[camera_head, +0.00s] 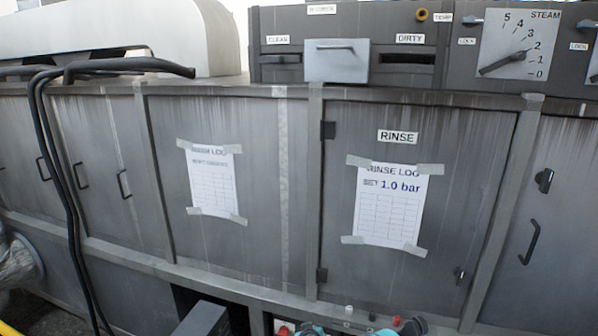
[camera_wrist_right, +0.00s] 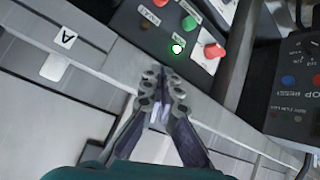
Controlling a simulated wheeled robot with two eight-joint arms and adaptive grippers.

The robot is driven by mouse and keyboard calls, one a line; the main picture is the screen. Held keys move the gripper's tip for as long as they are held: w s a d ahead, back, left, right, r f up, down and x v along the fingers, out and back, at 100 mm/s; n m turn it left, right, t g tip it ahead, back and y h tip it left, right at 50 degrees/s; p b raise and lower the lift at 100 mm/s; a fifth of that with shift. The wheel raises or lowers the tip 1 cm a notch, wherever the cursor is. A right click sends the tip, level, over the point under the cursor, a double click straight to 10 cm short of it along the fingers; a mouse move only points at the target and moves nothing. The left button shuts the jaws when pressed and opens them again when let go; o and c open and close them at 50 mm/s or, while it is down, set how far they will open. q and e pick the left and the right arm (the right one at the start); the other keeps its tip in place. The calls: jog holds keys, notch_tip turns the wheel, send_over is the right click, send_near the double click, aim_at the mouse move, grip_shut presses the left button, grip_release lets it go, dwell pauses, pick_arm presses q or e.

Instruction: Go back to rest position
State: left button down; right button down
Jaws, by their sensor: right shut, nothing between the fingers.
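My right gripper (camera_wrist_right: 163,82) shows in the right wrist view, with its two dark jointed fingers closed together and nothing between them. Its tips are close to the lower edge of a dark button box (camera_wrist_right: 155,38); I cannot tell whether they touch it. In the head view, bits of teal and dark parts show at the bottom edge, too cut off to make out a gripper. My left gripper is not in view.
A grey cabinet wall carries a rinse log sheet (camera_head: 389,206), another sheet (camera_head: 212,182) and a steam dial (camera_head: 518,52). Black hoses (camera_head: 62,190) hang at left. The button box has a green button (camera_wrist_right: 189,24) and a red knob (camera_wrist_right: 213,50). A second panel (camera_wrist_right: 295,95) is at right.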

jog(key=s+d+r+m+g, duration=0.1)
jog(key=s+d+r, duration=0.4)
jog(key=s+r, duration=0.3)
jog(key=s+d+r+g, duration=0.1)
jog(key=s+d+r, duration=0.45)
jog(key=r, duration=0.45)
jog(key=s+d+r, duration=0.1)
jog(key=s, duration=1)
jog(key=s+d+r+m+g+y, duration=0.1)
jog(key=s+d, duration=0.1)
jog(key=s, duration=1)
